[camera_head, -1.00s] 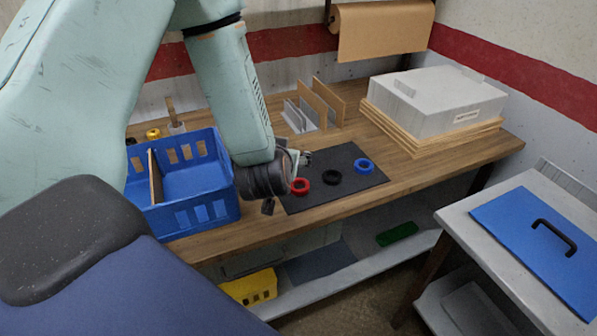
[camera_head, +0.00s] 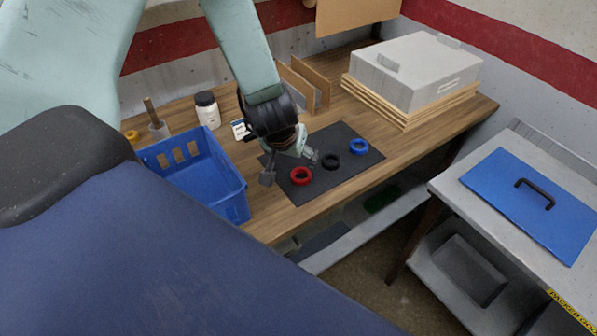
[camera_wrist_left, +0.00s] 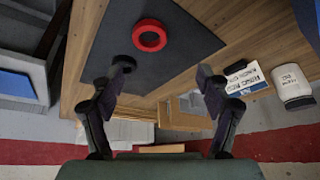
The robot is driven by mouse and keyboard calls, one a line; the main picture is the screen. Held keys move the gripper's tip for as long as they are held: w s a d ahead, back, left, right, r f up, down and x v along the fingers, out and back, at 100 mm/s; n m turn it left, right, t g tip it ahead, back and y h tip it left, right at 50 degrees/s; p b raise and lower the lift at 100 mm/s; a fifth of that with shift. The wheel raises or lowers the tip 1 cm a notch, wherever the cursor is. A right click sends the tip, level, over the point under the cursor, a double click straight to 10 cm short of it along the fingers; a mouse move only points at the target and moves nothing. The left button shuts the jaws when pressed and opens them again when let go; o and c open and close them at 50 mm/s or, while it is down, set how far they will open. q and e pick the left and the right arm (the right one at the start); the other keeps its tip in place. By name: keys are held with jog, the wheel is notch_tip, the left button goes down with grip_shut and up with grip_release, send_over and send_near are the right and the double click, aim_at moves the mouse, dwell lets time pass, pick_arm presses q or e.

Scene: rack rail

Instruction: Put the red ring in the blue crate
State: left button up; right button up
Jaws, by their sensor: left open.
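The red ring (camera_head: 301,175) lies flat on the left end of the dark mat (camera_head: 345,138). It also shows in the left wrist view (camera_wrist_left: 149,35), ahead of the fingertips. My left gripper (camera_head: 291,167) is open and empty, above the mat's left end and close to the red ring; its two fingers (camera_wrist_left: 163,72) are spread apart in the left wrist view. The blue crate (camera_head: 232,201) stands on the bench left of the mat, its near part hidden by my own body. I see nothing inside the part of the crate that shows. My right gripper is not in view.
A black ring (camera_head: 330,161) and a blue ring (camera_head: 359,146) lie on the mat right of the red one. A white jar (camera_head: 207,110) stands behind the crate. A grey box (camera_head: 418,71) sits at the back right. A blue-topped side table (camera_head: 530,203) is at right.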

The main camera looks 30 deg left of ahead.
aim_at(301, 174)
pick_arm(q)
jog(key=shift+s+d+f+m+g+h, duration=0.4)
jog(key=shift+s+d+f, duration=0.1)
jog(key=shift+d, duration=0.25)
jog(key=b+x, duration=0.1)
jog(key=x, duration=0.2)
jog(key=b+x, duration=0.2)
jog(key=x, duration=0.2)
jog(key=shift+w+r, duration=0.15)
jog(key=shift+w, duration=0.25)
jog(key=shift+w+a, duration=0.15)
jog(key=shift+a, duration=0.05)
jog(key=c, duration=1.3)
